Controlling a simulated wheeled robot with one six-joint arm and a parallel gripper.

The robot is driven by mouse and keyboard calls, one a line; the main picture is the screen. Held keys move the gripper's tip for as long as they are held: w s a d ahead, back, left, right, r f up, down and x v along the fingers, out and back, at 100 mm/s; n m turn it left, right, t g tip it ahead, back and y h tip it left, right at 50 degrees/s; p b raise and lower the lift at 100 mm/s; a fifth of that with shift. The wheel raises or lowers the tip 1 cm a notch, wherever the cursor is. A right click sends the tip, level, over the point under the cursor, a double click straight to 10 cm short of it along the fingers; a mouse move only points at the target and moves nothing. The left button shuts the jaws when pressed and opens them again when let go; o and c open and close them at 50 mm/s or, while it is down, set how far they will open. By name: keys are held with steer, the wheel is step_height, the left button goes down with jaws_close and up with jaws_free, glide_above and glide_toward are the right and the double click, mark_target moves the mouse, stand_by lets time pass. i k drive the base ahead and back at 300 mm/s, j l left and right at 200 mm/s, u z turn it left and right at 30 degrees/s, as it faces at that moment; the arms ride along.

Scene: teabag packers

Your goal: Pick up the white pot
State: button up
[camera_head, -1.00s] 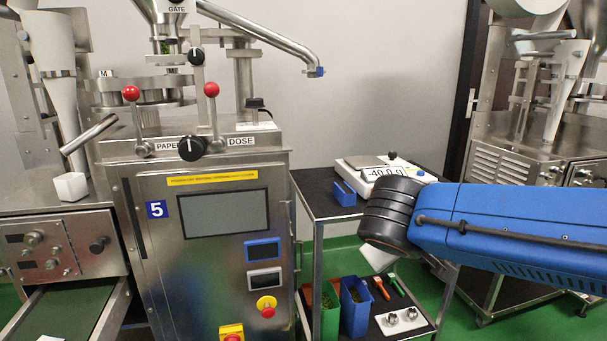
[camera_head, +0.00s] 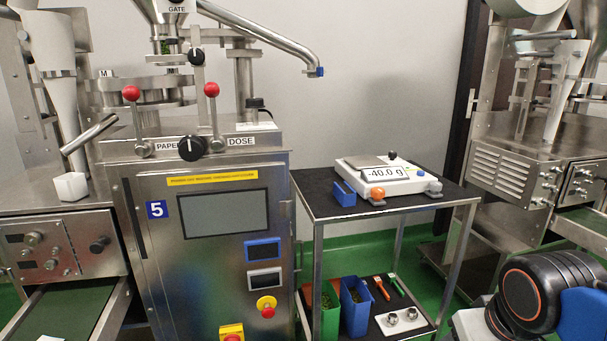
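A small white square pot (camera_head: 71,187) stands upright on the steel ledge at the left of machine 5, below a slanted metal spout. It looks empty, though its inside is only partly visible. My arm shows at the lower right corner, far from the pot, as a black and blue joint with a pale part beside it. My gripper's fingers do not show.
Machine 5 (camera_head: 190,290) fills the left middle, with red-knobbed levers and a slanted pipe. A black-topped cart (camera_head: 315,205) holds a scale (camera_head: 395,187) reading -40.0 g and a small blue box (camera_head: 343,194). Its lower shelf holds green and blue bins. Another machine stands right.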

mark_target(71, 187)
steer(key=u, duration=1.55)
